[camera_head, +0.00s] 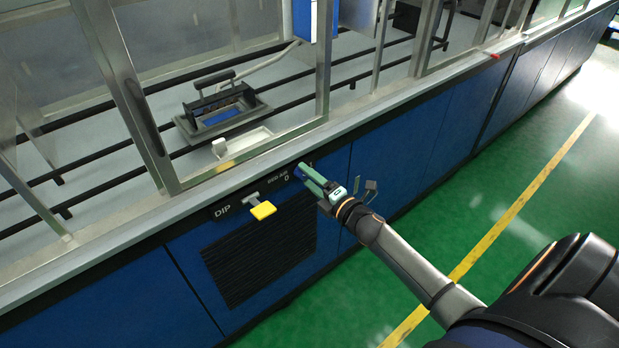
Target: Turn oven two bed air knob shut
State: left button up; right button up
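The bed air control sits on a black strip on the front of the blue cabinet, marked "BED AIR" (279,183) with a 0 below the words and a 1 farther right. My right gripper (305,177), with teal fingers, reaches in from the lower right, its fingertips at the strip close to these marks. A small dark blue part, likely the knob (297,173), shows at the fingertips. The fingers hide most of it, so its setting and whether they grip it cannot be told. My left gripper is not in view.
Left of the gripper, a yellow handle (263,210) sticks out beside the "DIP" label (222,211). A black louvred grille (260,255) lies below. Above stand the metal-framed enclosure and a tray with a black handle (214,80). The green floor (480,215) is clear at right.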

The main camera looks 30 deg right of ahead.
jog(key=shift+o, duration=0.2)
jog(key=shift+s, duration=0.35)
jog(key=s+d, duration=0.1)
jog(key=s, duration=1)
jog(key=shift+s+r, duration=0.35)
jog(key=s+a+f+m+g+p, duration=0.3)
jog(key=s+a+f+m+g, duration=0.1)
jog(key=s+a+m, duration=0.3)
jog(key=s+a+f+m+g+y+p, duration=0.1)
jog(key=s+a+f+m+g+p, duration=0.2)
jog(key=s+a+m, duration=0.4)
jog(key=a+f+m+g, duration=0.1)
jog(key=a+f+m, duration=0.1)
jog(key=a+m, duration=0.2)
jog(key=shift+a+f+m, duration=0.15)
jog(key=shift+a+m, duration=0.25)
jog(key=shift+w+d, duration=0.1)
